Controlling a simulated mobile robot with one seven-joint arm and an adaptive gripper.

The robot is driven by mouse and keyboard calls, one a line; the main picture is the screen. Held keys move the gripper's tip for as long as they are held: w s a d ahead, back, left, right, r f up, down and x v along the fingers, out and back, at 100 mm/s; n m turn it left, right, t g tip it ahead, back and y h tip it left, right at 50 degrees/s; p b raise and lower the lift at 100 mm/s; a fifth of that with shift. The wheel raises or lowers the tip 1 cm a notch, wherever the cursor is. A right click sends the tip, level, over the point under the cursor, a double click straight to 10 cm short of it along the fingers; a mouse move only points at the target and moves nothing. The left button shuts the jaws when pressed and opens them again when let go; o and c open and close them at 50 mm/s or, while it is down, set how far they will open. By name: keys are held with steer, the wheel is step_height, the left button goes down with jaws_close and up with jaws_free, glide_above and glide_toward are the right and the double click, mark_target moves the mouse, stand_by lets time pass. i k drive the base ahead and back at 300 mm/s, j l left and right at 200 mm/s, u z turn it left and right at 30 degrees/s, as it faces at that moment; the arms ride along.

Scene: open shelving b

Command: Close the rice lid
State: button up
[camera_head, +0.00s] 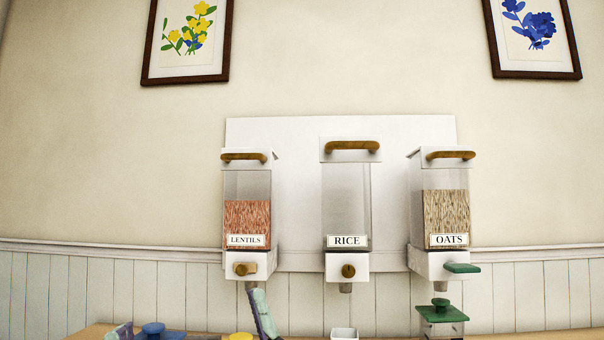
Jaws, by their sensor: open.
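The rice dispenser (346,205) hangs at the middle of a white wall panel, between two like dispensers. Its clear body looks empty and carries a RICE label (347,241). The white rice lid (332,157) with its wooden handle (352,145) is at the top and sits higher than the lids on either side. I cannot tell how wide a gap there is under it. A round wooden knob (348,271) is on the base. My gripper is not recognizable in this view.
The lentils dispenser (247,215) is at left and the oats dispenser (444,215) at right.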

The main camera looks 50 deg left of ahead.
mark_target(342, 148)
steer(key=u, duration=1.05)
